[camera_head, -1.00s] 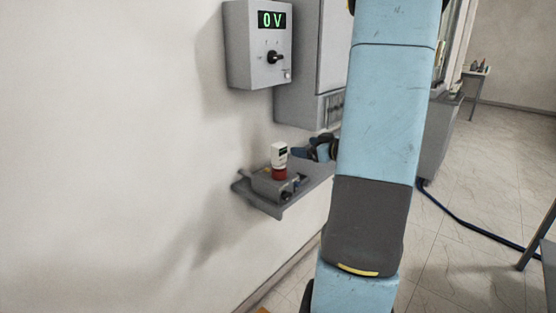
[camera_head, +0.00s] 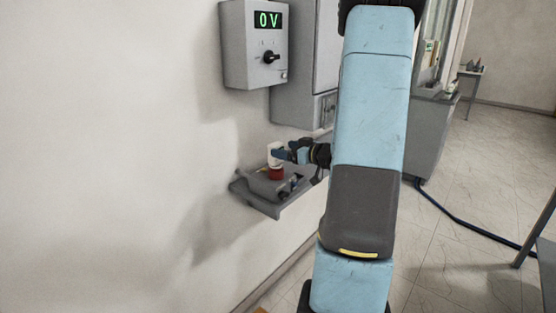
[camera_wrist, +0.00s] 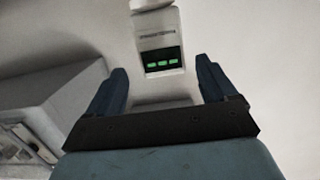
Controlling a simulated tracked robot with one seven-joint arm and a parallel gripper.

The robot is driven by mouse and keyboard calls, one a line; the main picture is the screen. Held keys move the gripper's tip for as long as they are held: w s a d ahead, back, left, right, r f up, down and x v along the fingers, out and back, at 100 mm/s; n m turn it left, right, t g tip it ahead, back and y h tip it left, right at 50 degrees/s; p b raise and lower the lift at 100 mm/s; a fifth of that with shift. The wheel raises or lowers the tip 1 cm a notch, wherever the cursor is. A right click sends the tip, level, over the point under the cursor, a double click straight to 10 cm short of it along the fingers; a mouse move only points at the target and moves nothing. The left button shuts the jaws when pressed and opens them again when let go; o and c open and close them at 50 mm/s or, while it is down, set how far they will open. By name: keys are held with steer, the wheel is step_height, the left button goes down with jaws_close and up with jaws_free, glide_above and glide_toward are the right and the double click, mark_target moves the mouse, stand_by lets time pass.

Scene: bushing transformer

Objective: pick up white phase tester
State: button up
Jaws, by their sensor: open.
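The white phase tester (camera_head: 273,154) stands upright on a red base (camera_head: 276,173) on the small grey wall shelf. My gripper (camera_head: 283,153) is at the tester's right side in the head view and partly covers it. In the wrist view the tester (camera_wrist: 159,45) shows a dark display with green marks, ahead of and between the two blue fingers. My gripper (camera_wrist: 163,82) is open there. I cannot tell whether a finger touches the tester.
The grey shelf (camera_head: 262,205) juts from the wall and holds a dark grey block under the tester. A grey control box (camera_head: 252,68) reading 0 V hangs above. A larger grey cabinet (camera_head: 300,60) stands beside it, close behind my arm.

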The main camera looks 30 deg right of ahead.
mark_target(280, 148)
steer(key=shift+x, duration=2.55)
steer(key=shift+a, duration=0.1)
steer(key=c, duration=1.3)
